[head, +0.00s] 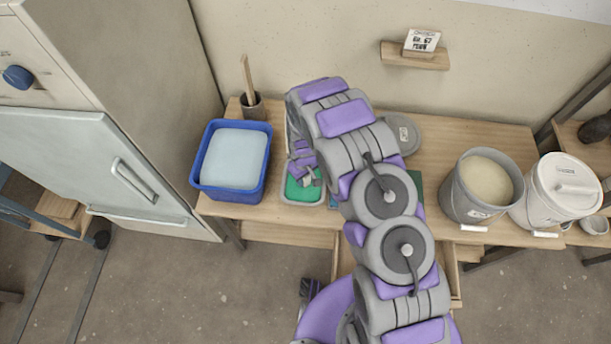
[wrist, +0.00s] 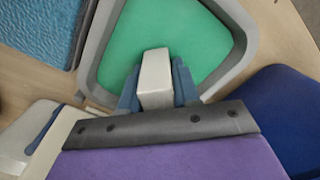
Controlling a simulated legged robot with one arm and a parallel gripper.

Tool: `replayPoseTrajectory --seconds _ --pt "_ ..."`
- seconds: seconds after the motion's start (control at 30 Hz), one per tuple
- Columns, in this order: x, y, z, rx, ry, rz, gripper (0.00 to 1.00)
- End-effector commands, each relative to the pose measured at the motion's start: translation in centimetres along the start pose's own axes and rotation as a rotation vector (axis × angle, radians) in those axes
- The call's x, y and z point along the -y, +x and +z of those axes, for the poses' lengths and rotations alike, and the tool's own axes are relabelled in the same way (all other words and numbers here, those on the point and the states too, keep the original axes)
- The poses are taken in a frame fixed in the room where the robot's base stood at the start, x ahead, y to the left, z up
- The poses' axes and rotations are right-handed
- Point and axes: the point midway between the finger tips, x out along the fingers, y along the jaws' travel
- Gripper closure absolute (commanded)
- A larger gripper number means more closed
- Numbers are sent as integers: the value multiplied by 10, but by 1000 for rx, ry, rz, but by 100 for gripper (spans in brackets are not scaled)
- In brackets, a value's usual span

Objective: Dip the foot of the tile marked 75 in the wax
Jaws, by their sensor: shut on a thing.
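My gripper (wrist: 156,90) is shut on a pale tile (wrist: 155,68); its blue-grey fingers press on both sides. The tile's upper end faces the camera, and no number can be read on it. The tile stands out over a grey-rimmed tray of green wax (wrist: 205,42). Whether its lower end touches the wax is hidden. In the head view my gripper (head: 305,165) is over the back part of the green tray (head: 303,190), partly covered by my own arm. The tile cannot be made out there.
A blue tub (head: 195,180) with pale blue contents stands left of the tray. A cup (head: 253,110) holds a wooden stick behind it. An open bucket (head: 460,200) of beige glaze and a lidded bucket (head: 540,205) stand right. A card (head: 422,41) sits on a wall shelf.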

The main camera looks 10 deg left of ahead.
Motion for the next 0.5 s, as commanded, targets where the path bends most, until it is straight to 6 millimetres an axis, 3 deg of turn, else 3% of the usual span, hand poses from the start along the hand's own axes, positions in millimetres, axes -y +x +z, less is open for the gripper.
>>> replayPoseTrajectory --seconds 0.5 --pt "-2 13 1 -3 0 -1 100"
